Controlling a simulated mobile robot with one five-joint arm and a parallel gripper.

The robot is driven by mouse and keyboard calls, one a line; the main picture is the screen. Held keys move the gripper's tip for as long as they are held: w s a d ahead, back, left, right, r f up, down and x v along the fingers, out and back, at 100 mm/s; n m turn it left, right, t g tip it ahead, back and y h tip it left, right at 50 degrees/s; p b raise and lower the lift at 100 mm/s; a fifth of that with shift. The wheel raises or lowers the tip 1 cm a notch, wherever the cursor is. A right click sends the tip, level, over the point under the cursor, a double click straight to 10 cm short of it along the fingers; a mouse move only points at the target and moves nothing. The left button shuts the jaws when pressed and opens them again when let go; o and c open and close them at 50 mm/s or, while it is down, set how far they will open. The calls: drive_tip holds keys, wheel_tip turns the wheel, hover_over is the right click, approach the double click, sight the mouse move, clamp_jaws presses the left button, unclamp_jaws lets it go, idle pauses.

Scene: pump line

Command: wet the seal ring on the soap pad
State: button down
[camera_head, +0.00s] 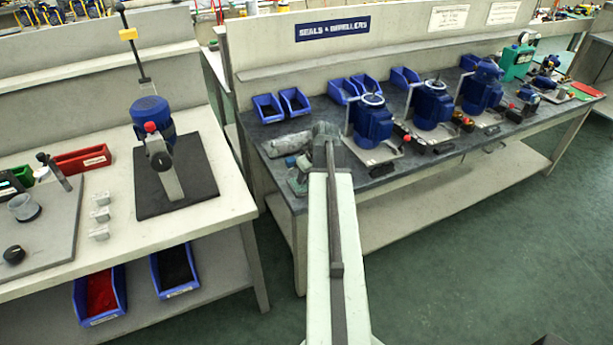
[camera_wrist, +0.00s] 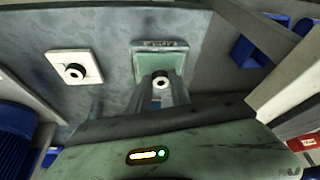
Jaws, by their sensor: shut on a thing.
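In the wrist view, the soap pad (camera_wrist: 176,57) is a green square with a labelled grey edge, lying on the grey bench top. My gripper (camera_wrist: 160,90) is over its near part, with both fingers pointing at it. It is shut on the seal ring (camera_wrist: 160,82), a small black ring with a pale centre, between the fingertips. The ring appears over the pad; I cannot tell whether it touches. The fingers and green gripper body hide the pad's near edge. In the head view, my arm reaches the left end of the seals bench, and the ring cannot be made out.
A white square plate (camera_wrist: 90,60) with a similar black ring part lies left of the pad. Blue bins (camera_head: 268,108) line the back of the bench (camera_head: 262,140). A blue pump motor (camera_head: 371,122) stands close to the right of my arm, with more pumps beyond.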

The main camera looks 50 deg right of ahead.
drive_tip(key=shift+f+b, duration=0.5)
idle(1.2)
wheel_tip(320, 180, up, 7)
drive_tip(key=p, duration=0.7)
idle(0.4)
